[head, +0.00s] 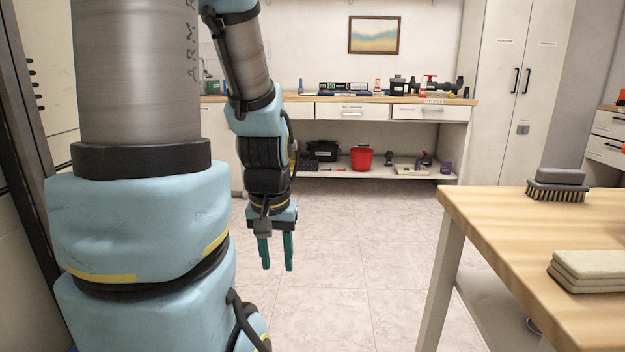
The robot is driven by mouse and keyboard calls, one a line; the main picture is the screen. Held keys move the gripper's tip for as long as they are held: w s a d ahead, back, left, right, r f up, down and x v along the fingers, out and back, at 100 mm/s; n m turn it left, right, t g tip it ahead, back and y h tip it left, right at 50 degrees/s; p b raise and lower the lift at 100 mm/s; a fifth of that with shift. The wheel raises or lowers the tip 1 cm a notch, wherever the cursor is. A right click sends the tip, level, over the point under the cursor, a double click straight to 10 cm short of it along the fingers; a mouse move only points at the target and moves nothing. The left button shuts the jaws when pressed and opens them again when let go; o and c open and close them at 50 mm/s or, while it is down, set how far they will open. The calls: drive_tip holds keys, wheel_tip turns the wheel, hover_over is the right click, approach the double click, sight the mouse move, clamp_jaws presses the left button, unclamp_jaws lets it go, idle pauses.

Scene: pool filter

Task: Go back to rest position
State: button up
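My gripper (276,254) hangs from my arm left of the picture's middle, pointing down over the tiled floor. Its two green fingers are apart with a gap between them, and nothing shows in the gap. It is clear of the wooden table (470,232) on the right, with open floor between them.
A grey brush (557,187) and folded beige cloths (590,270) lie on the table. A workbench (340,99) with tools and pipe fittings stands along the back wall, a red bucket (361,158) on its lower shelf. A white cabinet (510,90) stands back right. The middle floor is clear.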

wheel_tip(320, 180, up, 23)
drive_tip(key=p, duration=2)
drive_tip(key=shift+r+p, duration=0.15)
drive_tip(key=shift+p, duration=0.25)
